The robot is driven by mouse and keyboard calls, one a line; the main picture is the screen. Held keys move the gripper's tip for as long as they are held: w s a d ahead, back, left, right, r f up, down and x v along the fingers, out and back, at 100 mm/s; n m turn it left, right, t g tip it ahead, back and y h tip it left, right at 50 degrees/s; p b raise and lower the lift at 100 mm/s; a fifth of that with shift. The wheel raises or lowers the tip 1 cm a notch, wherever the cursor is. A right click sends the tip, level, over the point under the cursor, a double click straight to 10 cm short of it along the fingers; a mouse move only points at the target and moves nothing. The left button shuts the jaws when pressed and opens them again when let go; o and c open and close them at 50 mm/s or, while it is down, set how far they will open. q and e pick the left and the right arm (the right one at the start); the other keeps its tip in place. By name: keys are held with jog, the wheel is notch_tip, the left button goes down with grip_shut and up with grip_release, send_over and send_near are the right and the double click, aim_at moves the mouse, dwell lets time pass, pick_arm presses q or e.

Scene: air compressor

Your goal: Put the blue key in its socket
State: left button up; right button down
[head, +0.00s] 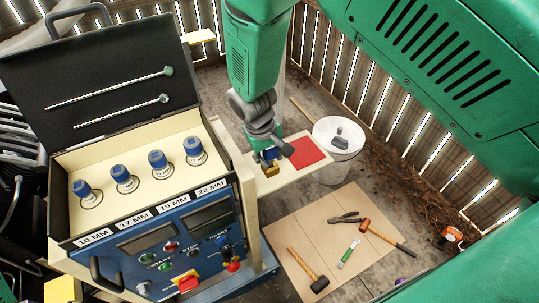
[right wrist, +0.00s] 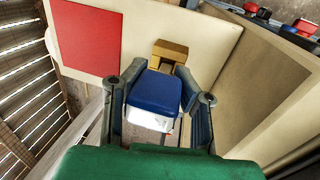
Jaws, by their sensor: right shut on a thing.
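My right gripper (head: 275,150) is over the cream side shelf (head: 290,172) of the control box, with its fingers shut on the blue key (head: 270,154). In the right wrist view the fingers (right wrist: 163,110) sit on both sides of the blue key (right wrist: 155,90), which shows a white lower face. A brass-coloured block (right wrist: 170,53) lies just beyond the key; it also shows in the head view (head: 270,170). I cannot tell whether key and block touch, or whether the block is the socket. My left gripper is not in view.
A red square (head: 306,152) lies on the shelf beside the gripper. The open box holds several blue-capped sockets (head: 158,160) above a blue control panel (head: 160,250). A white bucket (head: 338,150) and a tool board (head: 330,235) stand lower, to the right.

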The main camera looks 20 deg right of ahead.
jog(key=shift+s+f+b, duration=0.1)
jog(key=shift+f+b, duration=0.2)
jog(key=shift+f, duration=0.35)
jog(key=c, duration=1.2)
grip_release()
jog(key=shift+a+r, duration=0.1)
